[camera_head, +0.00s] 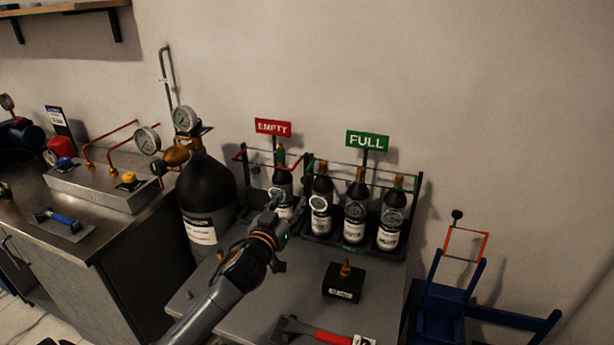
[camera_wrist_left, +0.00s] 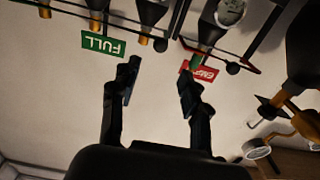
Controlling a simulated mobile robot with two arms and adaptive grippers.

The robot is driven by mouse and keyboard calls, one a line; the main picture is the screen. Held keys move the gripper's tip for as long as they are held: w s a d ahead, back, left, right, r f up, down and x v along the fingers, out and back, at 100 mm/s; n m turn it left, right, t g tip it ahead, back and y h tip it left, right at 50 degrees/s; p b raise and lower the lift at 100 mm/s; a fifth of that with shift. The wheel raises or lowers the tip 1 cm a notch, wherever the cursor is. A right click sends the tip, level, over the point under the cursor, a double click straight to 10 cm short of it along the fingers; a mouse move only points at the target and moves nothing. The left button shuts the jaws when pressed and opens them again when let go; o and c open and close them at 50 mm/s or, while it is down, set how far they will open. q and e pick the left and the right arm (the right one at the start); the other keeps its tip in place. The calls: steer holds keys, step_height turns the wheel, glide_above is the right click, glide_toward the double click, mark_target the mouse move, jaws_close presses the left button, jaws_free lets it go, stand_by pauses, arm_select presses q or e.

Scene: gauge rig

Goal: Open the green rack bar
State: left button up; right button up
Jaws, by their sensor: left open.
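The full rack (camera_head: 410,222) stands at the back of the grey table and holds several dark bottles under a green FULL sign (camera_head: 367,141). A thin green bar (camera_head: 379,171) runs across its upper part, by the bottle necks. My left gripper (camera_head: 278,212) is in front of the neighbouring EMPTY rack, left of the full rack, and partly covers its bottle. In the left wrist view its two fingers (camera_wrist_left: 160,73) are apart with nothing between them. That view is upside down, with the FULL sign (camera_wrist_left: 103,45) left of the fingers. My right gripper is out of view.
The red EMPTY sign (camera_head: 273,127) and a red bar (camera_head: 294,163) mark the left rack. A large black cylinder (camera_head: 207,190) with gauges stands left. A black block (camera_head: 343,284) and a red-handled tool (camera_head: 330,336) lie on the table. A blue stand (camera_head: 440,305) is right.

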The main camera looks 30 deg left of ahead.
mark_target(304, 181)
arm_select(q)
steer(key=x, duration=0.5)
steer(key=shift+w+a+r+p, duration=0.1)
steer(key=shift+w+r+p, duration=0.15)
steer(key=shift+w+p, duration=0.1)
steer(key=x, duration=0.4)
steer(key=shift+w+f, duration=0.1)
steer(key=shift+f, duration=0.1)
steer(key=shift+w+a, duration=0.1)
steer(key=shift+w, duration=0.2)
steer(key=shift+w+a, duration=0.15)
steer(key=shift+w, duration=0.35)
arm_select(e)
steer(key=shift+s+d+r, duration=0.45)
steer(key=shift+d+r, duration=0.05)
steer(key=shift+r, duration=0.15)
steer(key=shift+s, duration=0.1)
arm_select(q)
steer(key=shift+c, duration=1.3)
jaws_close()
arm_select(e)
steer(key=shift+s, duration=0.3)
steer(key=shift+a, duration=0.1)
